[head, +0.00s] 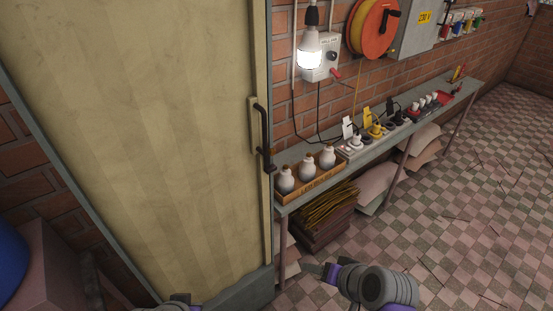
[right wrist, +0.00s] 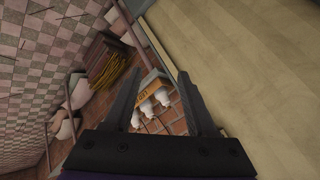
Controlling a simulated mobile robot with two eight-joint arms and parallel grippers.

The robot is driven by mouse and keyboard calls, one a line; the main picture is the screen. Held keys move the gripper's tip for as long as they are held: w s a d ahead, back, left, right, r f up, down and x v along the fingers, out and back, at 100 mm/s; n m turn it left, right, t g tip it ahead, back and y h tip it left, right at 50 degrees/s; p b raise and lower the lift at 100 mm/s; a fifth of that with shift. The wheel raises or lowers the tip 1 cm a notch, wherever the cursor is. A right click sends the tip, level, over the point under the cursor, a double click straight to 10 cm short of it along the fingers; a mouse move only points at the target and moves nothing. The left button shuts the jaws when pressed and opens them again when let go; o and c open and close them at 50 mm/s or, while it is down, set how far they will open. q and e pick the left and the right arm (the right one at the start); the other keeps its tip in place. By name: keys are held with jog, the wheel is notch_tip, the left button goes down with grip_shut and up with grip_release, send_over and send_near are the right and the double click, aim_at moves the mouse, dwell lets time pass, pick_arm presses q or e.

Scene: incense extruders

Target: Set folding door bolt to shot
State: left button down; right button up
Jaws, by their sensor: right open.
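The folding door (head: 150,130) is a tall cream panel filling the left of the head view. A dark handle-like bar (head: 263,130) stands upright on its right edge, with a dark fitting (head: 266,161) at its lower end. I cannot tell which part is the bolt or how it is set. My right gripper (head: 315,268) is low, right of the door's bottom edge, well below and apart from the bar. In the right wrist view its fingers (right wrist: 158,76) are open with nothing between them. A grey and purple part of mine shows at the bottom edge; my left gripper's jaws are hidden.
A narrow bench (head: 330,158) runs along the brick wall right of the door. A lit lamp (head: 310,57) and an orange reel (head: 371,28) hang above. The checkered floor (head: 450,210) at right is mostly clear.

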jog(key=w+a+r+m+t+y+b, duration=0.1)
jog(key=w+a+r+m+t+y, duration=0.15)
jog(key=w, duration=0.25)
jog(key=w+a+r+m+t+y, duration=0.1)
jog(key=w+a+r+m+y, duration=0.15)
jog(key=w+m, duration=0.2)
jog(key=m+t+y+b, duration=0.1)
jog(key=m+t, duration=0.3)
jog(key=m, duration=0.4)
send_near(274, 153)
jog(key=x, duration=0.8)
jog(key=shift+w+a+f+p, duration=0.1)
jog(key=shift+a+p, duration=0.05)
jog(key=shift+p, duration=0.15)
pick_arm(q)
jog(key=f, duration=0.1)
jog(key=s+f, duration=0.1)
jog(key=shift+s+d+f, duration=0.15)
jog(key=shift+d+f, duration=0.15)
jog(key=shift+d, duration=0.05)
pick_arm(e)
grip_shut()
